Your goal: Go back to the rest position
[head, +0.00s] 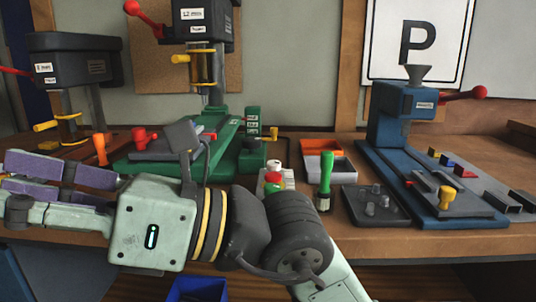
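My arm crosses the lower left of the head view in front of the workbench (400,245). My gripper (58,184) is at its left end, with purple parts pointing toward the left picture edge. The tips are seen side-on and partly cut off, so I cannot tell whether it is open or shut. No held object is visible. The frame has no mark showing a rest position.
A green drill press (228,135) and a dark one (75,68) stand at the back left. A blue press (402,115) stands right. A blue bin (197,290) sits below.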

